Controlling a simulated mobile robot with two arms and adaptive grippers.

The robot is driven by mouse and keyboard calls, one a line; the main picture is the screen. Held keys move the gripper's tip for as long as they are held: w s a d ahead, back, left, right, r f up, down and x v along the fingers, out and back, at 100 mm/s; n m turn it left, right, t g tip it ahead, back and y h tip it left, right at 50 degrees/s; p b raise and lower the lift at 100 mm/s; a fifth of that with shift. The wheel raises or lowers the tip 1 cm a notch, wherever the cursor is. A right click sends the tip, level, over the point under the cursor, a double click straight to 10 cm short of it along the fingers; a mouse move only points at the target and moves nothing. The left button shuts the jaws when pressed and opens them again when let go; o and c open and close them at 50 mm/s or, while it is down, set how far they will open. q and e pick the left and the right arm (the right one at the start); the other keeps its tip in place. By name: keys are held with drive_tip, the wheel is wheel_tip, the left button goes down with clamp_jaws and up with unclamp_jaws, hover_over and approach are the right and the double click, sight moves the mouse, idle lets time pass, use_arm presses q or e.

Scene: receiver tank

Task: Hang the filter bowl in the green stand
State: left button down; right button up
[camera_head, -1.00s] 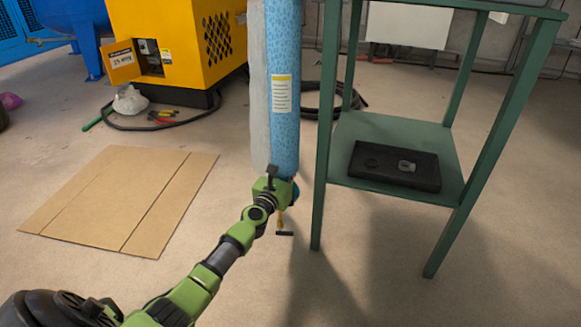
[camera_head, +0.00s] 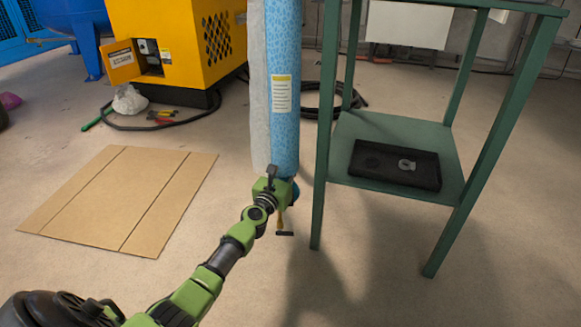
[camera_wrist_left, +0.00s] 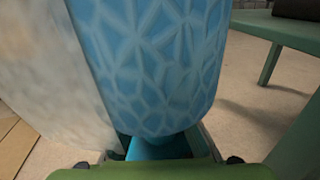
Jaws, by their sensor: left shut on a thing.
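A long blue patterned cylinder (camera_head: 285,60) with a yellow and white label stands upright in the middle of the head view; its top is cut off. At its foot is a darker blue part (camera_head: 295,190), which shows teal in the left wrist view (camera_wrist_left: 158,146). My left gripper (camera_head: 279,190) is shut on this darker blue part, just under the cylinder. I cannot tell whether this part is the filter bowl. The gripper hides much of it. The green stand (camera_head: 321,190) is to the right, with a lower shelf. My right gripper is not in view.
A black tray (camera_head: 430,184) holding a grey ring (camera_head: 407,165) lies on the stand's shelf. Flat cardboard (camera_head: 120,200) lies on the floor at left. A yellow machine (camera_head: 180,40) stands behind, with a hose (camera_head: 150,127) and tools on the floor.

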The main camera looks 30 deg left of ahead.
use_arm(q)
drive_tip(key=shift+r, duration=0.3)
drive_tip(key=c, duration=1.9)
unclamp_jaws()
drive_tip(key=shift+s+d+f+p, duration=0.15)
drive_tip(key=shift+s+p, duration=0.2)
drive_tip(key=shift+s, duration=0.45)
drive_tip(key=shift+s+d+f+p, duration=0.15)
drive_tip(key=shift+s+p, duration=0.15)
drive_tip(key=shift+s, duration=0.5)
drive_tip(key=s, duration=0.3)
drive_tip(key=s+d+p, duration=0.1)
drive_tip(key=s, duration=0.3)
drive_tip(key=shift+s+d, duration=0.2)
drive_tip(key=shift+s, duration=0.15)
